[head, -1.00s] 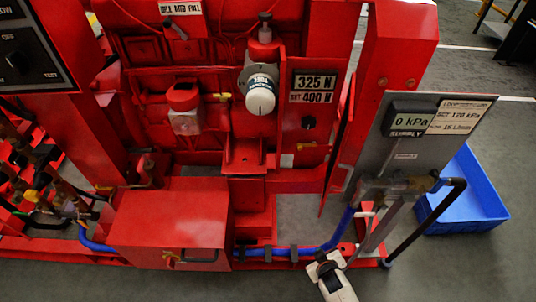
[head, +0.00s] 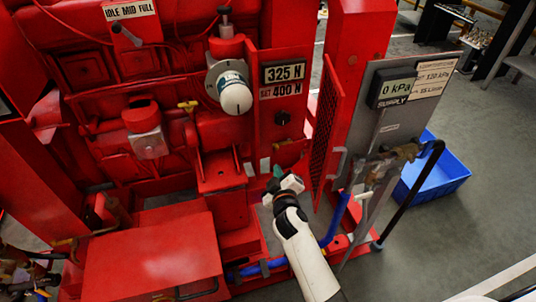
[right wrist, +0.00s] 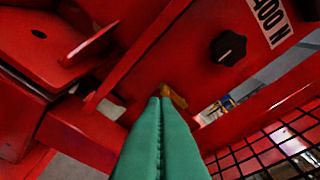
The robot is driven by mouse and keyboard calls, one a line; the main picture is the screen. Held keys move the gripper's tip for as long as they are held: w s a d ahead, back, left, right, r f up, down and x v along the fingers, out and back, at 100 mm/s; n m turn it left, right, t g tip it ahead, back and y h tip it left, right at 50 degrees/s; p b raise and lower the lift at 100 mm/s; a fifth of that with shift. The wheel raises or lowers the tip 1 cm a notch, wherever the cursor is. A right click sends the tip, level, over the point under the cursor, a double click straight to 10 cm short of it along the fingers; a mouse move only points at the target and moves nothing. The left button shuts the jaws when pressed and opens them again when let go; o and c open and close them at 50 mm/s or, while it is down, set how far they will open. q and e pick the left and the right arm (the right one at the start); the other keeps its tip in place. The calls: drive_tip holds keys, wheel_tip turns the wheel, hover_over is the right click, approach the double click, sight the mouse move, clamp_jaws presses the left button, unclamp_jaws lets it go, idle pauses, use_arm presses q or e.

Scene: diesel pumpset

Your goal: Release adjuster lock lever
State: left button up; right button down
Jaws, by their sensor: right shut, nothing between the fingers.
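A small yellow-brass lever (right wrist: 173,96) sits low on the red panel in the right wrist view, below the black knob. I take it for the adjuster lock lever; its lower part is hidden behind my fingertips. My right gripper (right wrist: 160,100) has its green fingers pressed together, with their tips right at the lever. I cannot tell whether they touch it. In the head view my right gripper (head: 278,172) is in front of the engine, below the panel reading 325 N and SET 400 N (head: 284,80). My left gripper is not in view.
The black knob (right wrist: 229,47) is on the same panel. A red mesh guard (head: 327,125) stands close to the right of my right gripper. A grey supply board (head: 385,120), a blue hose (head: 336,217) and a blue tray (head: 452,178) are further right.

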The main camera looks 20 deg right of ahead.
sight(283, 144)
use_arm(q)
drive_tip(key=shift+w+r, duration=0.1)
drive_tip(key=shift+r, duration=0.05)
use_arm(e)
drive_tip(key=shift+w+r, duration=0.1)
drive_tip(key=shift+r, duration=0.3)
